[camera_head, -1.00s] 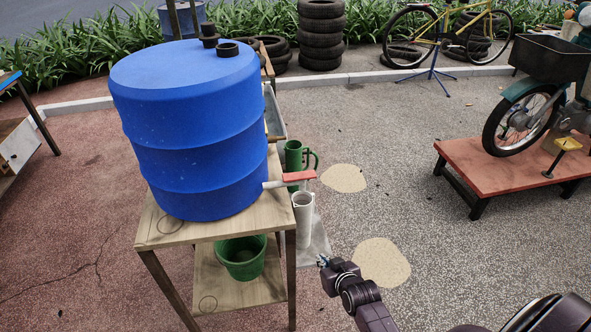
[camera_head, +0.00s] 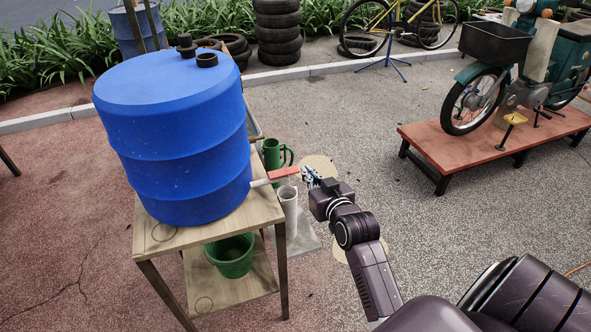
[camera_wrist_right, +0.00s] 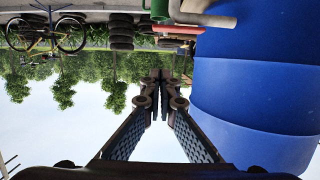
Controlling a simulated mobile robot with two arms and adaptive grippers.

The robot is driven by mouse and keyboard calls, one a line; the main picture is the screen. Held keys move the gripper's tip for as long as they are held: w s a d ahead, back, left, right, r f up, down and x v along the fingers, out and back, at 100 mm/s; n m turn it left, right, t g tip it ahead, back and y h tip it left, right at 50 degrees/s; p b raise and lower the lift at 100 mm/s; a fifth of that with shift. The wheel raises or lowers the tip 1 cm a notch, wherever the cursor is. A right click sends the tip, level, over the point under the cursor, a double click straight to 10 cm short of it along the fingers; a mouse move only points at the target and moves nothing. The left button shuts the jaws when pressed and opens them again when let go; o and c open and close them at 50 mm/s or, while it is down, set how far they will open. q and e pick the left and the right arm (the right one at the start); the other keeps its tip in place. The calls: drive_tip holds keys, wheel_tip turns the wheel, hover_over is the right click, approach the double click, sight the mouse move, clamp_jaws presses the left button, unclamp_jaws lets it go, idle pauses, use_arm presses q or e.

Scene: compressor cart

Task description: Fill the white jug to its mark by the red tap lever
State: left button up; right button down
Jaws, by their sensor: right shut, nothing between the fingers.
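The white jug (camera_head: 288,206) stands upright beneath the tap at the right side of the blue barrel (camera_head: 175,135); its mark and water level cannot be made out. The red tap lever (camera_head: 285,173) points right from the barrel, above the jug's mouth. My right gripper (camera_head: 309,177) is just right of the lever's end, close to it; whether they touch I cannot tell. In the right wrist view its fingers (camera_wrist_right: 160,76) are together with nothing between them, and the barrel (camera_wrist_right: 260,90) fills the right side. My left gripper is out of view.
A green jug (camera_head: 273,152) stands behind the white jug. The barrel rests on a wooden stand (camera_head: 262,208) with a green bucket (camera_head: 230,258) on its lower shelf. A moped on a red platform (camera_head: 440,150) is farther right. Open ground lies between.

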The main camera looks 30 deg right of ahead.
drive_tip(key=p, duration=0.2)
hover_over(296, 173)
wheel_tip(296, 173, down, 2)
drive_tip(key=shift+s+a+f+p, duration=0.1)
drive_tip(key=shift+s+f, duration=0.05)
drive_tip(key=shift+f, duration=0.55)
drive_tip(key=shift+s+a+f+p, duration=0.1)
drive_tip(key=shift+s+f, duration=0.05)
drive_tip(key=shift+f, duration=0.6)
drive_tip(key=shift+s+a+f+p, duration=0.1)
drive_tip(key=shift+s+f, duration=0.05)
drive_tip(key=shift+f, duration=0.55)
drive_tip(key=f+m+b, duration=0.1)
drive_tip(key=f+m+y+b, duration=0.1)
drive_tip(key=shift+d+f+b, duration=0.1)
drive_tip(key=shift+d+b, duration=0.15)
drive_tip(key=shift+b, duration=0.15)
idle(2.7)
